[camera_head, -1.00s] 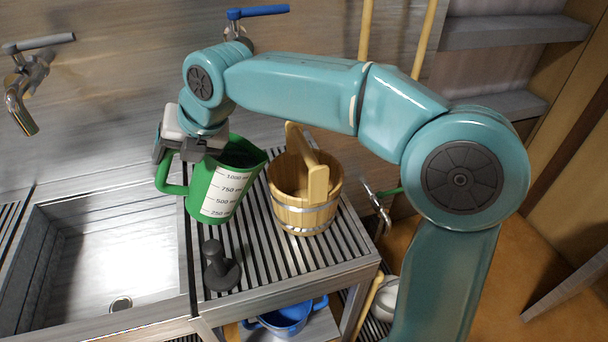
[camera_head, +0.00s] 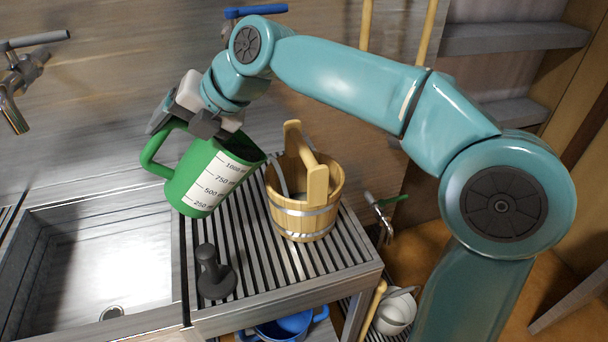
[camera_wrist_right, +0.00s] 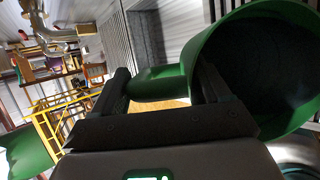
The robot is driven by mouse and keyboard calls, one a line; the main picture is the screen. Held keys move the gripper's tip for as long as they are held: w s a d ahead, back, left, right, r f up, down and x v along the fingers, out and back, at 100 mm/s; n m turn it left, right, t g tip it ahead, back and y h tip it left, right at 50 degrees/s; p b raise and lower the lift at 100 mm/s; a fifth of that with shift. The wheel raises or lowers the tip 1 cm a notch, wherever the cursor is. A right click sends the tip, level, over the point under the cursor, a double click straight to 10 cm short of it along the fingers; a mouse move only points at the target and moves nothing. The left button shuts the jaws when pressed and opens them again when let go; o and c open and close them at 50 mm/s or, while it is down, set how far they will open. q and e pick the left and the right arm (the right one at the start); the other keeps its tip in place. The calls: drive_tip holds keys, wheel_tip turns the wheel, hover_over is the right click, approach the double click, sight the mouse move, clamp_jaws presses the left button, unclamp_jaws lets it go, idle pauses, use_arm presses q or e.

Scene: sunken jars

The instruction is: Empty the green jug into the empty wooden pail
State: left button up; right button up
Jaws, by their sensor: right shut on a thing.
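The green jug (camera_head: 203,175) with a white measuring scale is held above the slatted rack, tilted right with its mouth towards the pail. My right gripper (camera_head: 188,122) is shut on the jug's handle near its top. In the right wrist view the handle (camera_wrist_right: 158,82) lies between the fingers, and the jug's inside (camera_wrist_right: 268,65) looks dark. The wooden pail (camera_head: 303,218) stands upright on the rack, just right of the jug. A thin greyish streak (camera_head: 276,176) runs from the jug's lip into the pail; it looks like liquid. My left gripper is not in view.
A dark plunger-like thing (camera_head: 214,275) stands on the slatted rack (camera_head: 262,275) in front of the pail. A steel sink (camera_head: 95,265) lies to the left. A blue tub (camera_head: 285,328) is below the rack. Taps (camera_head: 20,75) are on the back wall.

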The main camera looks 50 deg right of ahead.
drive_tip(key=shift+s+d+r+m+t+y+b, duration=0.15)
drive_tip(key=shift+d+r+t+y+b, duration=0.25)
drive_tip(key=shift+b, duration=0.5)
drive_tip(key=shift+s+d+r+m+t+y+b, duration=0.1)
drive_tip(key=shift+s+d+r+t+y+b, duration=0.2)
drive_tip(key=shift+r+b, duration=0.45)
drive_tip(key=shift+s+d+r+m+t+y+b, duration=0.1)
drive_tip(key=shift+s+d+r+t+y+b, duration=0.25)
drive_tip(key=shift+b, duration=0.75)
drive_tip(key=shift+d+r+b, duration=0.25)
drive_tip(key=shift+d+b, duration=0.05)
drive_tip(key=shift+b, duration=0.1)
drive_tip(key=shift+r+y, duration=0.2)
drive_tip(key=shift+y, duration=0.05)
drive_tip(key=shift+t, duration=0.25)
drive_tip(key=shift+s+d+f+b, duration=0.1)
drive_tip(key=shift+d+b, duration=0.05)
drive_tip(key=shift+b, duration=0.3)
drive_tip(key=shift+s+d+m+y+b, duration=0.25)
drive_tip(key=shift+d+y+b, duration=0.1)
drive_tip(key=shift+b, duration=0.5)
drive_tip(key=d+r+t+b, duration=0.1)
drive_tip(key=s+d+r+y+b, duration=0.1)
drive_tip(key=b, duration=0.1)
drive_tip(key=shift+s+r+m+t+b, duration=0.15)
drive_tip(key=shift+m+t+b, duration=0.15)
drive_tip(key=shift+t, duration=0.1)
